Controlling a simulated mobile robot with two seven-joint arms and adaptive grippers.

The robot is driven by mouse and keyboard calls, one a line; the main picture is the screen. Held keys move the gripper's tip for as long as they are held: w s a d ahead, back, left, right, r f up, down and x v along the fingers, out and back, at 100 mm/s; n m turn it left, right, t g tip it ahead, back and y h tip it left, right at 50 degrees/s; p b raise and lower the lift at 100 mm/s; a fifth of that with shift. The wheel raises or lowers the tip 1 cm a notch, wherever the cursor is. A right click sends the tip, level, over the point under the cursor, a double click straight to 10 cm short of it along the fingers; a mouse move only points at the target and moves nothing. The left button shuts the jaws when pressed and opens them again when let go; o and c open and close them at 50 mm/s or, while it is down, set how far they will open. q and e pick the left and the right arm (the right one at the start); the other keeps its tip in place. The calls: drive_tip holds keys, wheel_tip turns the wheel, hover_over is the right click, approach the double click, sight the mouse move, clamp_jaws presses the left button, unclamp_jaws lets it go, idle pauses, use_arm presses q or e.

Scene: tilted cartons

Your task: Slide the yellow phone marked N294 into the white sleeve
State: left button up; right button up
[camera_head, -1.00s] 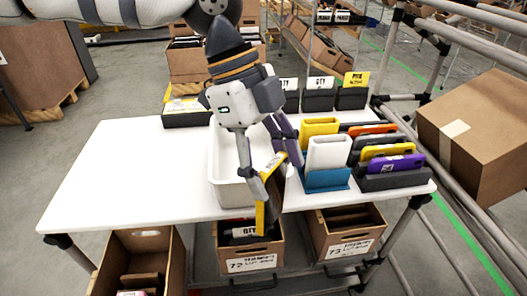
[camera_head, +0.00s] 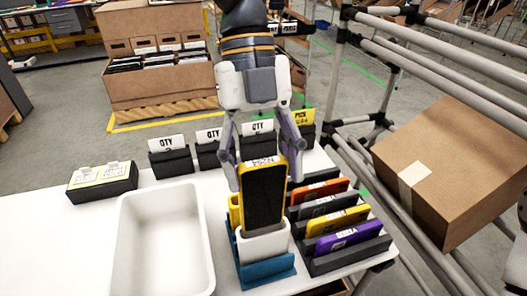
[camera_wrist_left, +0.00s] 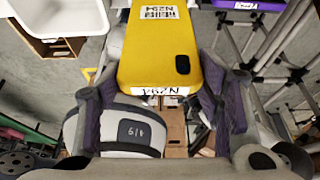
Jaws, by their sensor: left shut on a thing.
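My left gripper (camera_head: 263,166) is shut on the yellow phone (camera_head: 264,196), one finger at each side of its upper end. The phone is upright, its black screen facing the head camera. In the left wrist view its yellow back (camera_wrist_left: 165,45) shows N294 labels and a dark camera patch. The white sleeve (camera_head: 263,246) stands in a blue holder (camera_head: 266,272) directly below the phone. The phone's lower end meets the sleeve's top in the head view; I cannot tell whether it is inside. My right gripper is not in view.
Another yellow item (camera_head: 234,211) stands behind the sleeve. A dark rack (camera_head: 346,257) with orange, yellow and purple phones is close on the right. An empty white bin (camera_head: 120,255) is on the left. Dark holders with QTY cards (camera_head: 209,135) line the back.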

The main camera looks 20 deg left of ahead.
use_arm(q)
hover_over(263, 217)
drive_tip(key=f, duration=0.5)
drive_tip(key=shift+w+a, duration=0.1)
drive_tip(key=shift+w, duration=0.25)
drive_tip(key=shift+f+b, duration=0.65)
drive_tip(key=shift+f, duration=2.8)
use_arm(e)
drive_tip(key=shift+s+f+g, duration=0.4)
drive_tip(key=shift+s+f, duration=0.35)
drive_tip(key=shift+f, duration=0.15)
use_arm(q)
drive_tip(key=shift+f, duration=0.1)
drive_tip(key=o, duration=1.2)
drive_tip(key=shift+c, duration=0.2)
drive_tip(key=s+d+r+p+v, duration=0.1)
drive_tip(key=s+v, duration=0.1)
drive_tip(key=v, duration=1.6)
drive_tip(key=shift+d+r+p, duration=0.2)
drive_tip(key=shift+r+p, duration=0.05)
drive_tip(key=shift+p, duration=0.1)
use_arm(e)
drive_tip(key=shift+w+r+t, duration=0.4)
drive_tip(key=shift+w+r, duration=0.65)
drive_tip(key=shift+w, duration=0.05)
